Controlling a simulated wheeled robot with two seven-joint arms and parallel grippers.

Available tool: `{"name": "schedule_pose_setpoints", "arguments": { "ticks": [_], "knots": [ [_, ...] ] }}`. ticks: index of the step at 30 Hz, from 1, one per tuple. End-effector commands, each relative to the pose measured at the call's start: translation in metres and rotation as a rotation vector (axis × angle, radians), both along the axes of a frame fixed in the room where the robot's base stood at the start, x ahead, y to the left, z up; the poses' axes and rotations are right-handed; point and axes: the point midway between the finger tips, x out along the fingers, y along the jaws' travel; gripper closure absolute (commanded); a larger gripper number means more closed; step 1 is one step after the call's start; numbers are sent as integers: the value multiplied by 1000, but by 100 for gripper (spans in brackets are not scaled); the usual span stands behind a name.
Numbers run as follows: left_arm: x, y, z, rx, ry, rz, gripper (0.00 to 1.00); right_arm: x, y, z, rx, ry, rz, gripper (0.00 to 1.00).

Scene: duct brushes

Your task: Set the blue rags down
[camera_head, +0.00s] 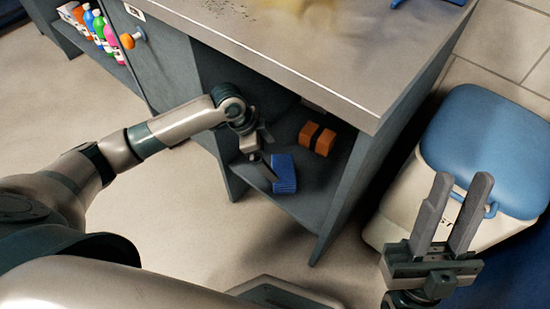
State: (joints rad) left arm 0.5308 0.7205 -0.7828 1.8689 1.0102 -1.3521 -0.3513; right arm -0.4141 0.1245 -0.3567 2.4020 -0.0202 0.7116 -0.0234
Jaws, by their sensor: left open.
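The blue rags (284,174) form a folded block on the low grey shelf (305,206) under the bench, close to the shelf's front edge. My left arm reaches in from the left, and my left gripper (262,160) is open right beside the rags, at their left side. Whether a finger touches the rags cannot be told. My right gripper (458,207) is open and empty at the lower right, in front of the bin and away from the rags.
An orange block with a dark band (324,143) sits deeper on the shelf. The metal benchtop (330,60) overhangs it. A white bin with a blue lid (485,150) stands at right.

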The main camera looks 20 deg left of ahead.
Motion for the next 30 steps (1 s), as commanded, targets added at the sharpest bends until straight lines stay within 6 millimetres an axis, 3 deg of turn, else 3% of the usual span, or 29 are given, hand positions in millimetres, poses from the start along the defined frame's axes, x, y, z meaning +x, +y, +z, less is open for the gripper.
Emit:
{"name": "schedule_pose_setpoints", "arguments": {
  "ticks": [5, 30],
  "knots": [
    [-2, 3, 9, -1, 0, 0, 0, 2, 4, -4, -8, 37, 6, 69],
    [-2, 3, 9, -1, 0, 0, 0, 2, 3, -4, -7, 36, 3, 69]
  ]
}}
